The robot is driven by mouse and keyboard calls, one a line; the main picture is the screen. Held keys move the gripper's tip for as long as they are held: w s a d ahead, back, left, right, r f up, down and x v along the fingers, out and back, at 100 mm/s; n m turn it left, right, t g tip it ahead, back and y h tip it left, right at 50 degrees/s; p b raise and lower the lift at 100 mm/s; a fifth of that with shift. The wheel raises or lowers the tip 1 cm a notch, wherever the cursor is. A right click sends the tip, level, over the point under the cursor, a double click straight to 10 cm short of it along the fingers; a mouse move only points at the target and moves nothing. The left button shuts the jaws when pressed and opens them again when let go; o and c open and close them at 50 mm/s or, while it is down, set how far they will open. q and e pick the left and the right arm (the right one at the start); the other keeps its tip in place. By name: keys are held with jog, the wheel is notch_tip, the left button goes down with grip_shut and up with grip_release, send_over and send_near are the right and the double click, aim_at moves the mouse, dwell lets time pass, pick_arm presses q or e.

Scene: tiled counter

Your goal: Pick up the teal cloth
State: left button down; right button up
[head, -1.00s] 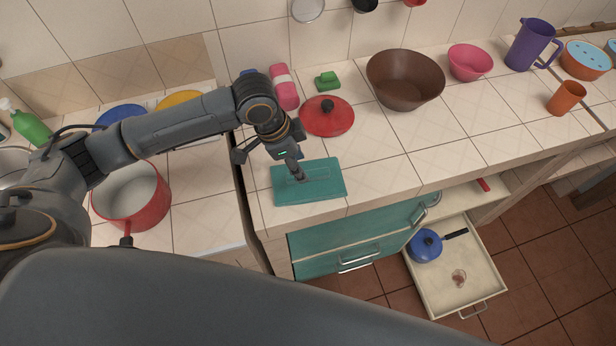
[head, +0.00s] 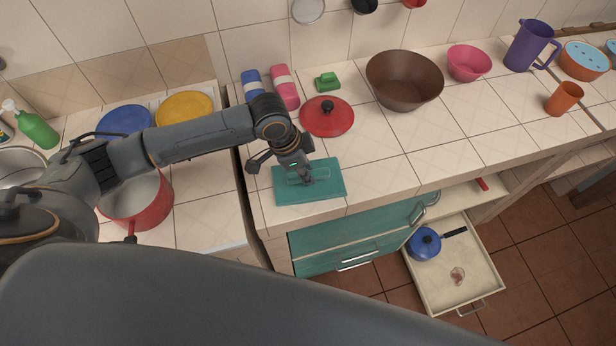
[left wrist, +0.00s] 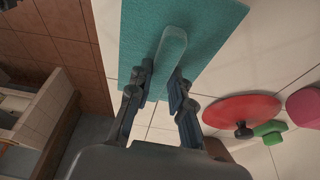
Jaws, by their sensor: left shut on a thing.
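In the left wrist view the teal cloth (left wrist: 215,30) fills the top, and the pale strip runs between my fingers. My left gripper (head: 308,178) reaches down onto the cloth from the left. In the left wrist view my left gripper (left wrist: 162,88) has its fingers at either side of the strip's near end, shut on it. The cloth still appears to rest on the counter. My right gripper is out of view.
A red lid (head: 327,118) lies just behind the cloth, with a green brush-like item (head: 327,82) beyond it. A brown bowl (head: 404,80) stands to the right. A red pot (head: 140,205) stands left under my arm. An open drawer (head: 470,292) juts out below.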

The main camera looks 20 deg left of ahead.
pick_arm(q)
jog(key=shift+r+b, duration=0.45)
jog(key=shift+r, duration=0.2)
jog(key=s+a+r+b, duration=0.3)
jog(key=s+a+r, duration=0.4)
jog(key=s+r, duration=0.4)
jog(key=shift+s+r+b, duration=0.3)
jog(key=shift+s+r, duration=0.1)
jog(key=shift+s, duration=0.15)
jog(key=c, duration=1.8)
grip_release()
grip_shut()
jog(key=shift+w, duration=0.15)
